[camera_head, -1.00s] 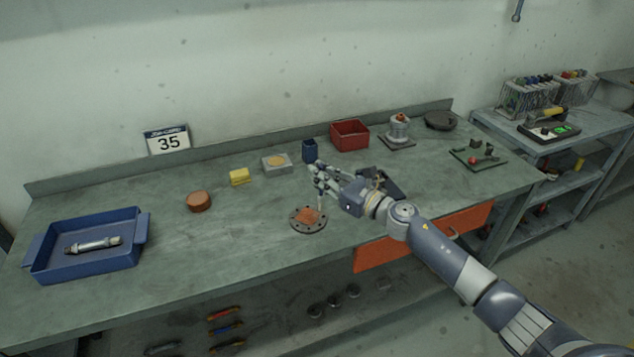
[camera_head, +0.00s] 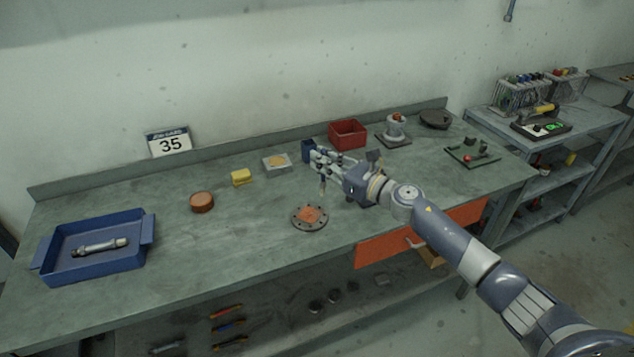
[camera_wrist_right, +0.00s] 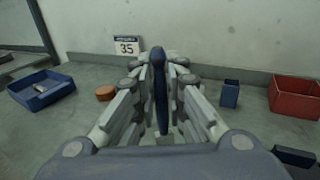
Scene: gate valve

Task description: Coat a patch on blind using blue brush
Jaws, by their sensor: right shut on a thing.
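My right gripper (camera_head: 322,168) is shut on a dark blue brush (camera_wrist_right: 159,88), which stands between its fingers in the right wrist view. In the head view the gripper is above the bench, over the far side of the blind (camera_head: 298,222), and apart from it. A pale brush end (camera_head: 322,189) points down under the fingers. The blind is a round grey flange with holes around its rim, lying flat. An orange-brown patch (camera_head: 309,214) covers its middle. My left gripper is not in view.
A blue cup (camera_head: 308,151), a red bin (camera_head: 348,134), a grey block with a tan top (camera_head: 277,163), a yellow sponge (camera_head: 241,177) and a brown round tin (camera_head: 202,202) stand on the bench. A blue tray (camera_head: 95,247) holds a metal part. An orange drawer (camera_head: 385,247) is at the front edge.

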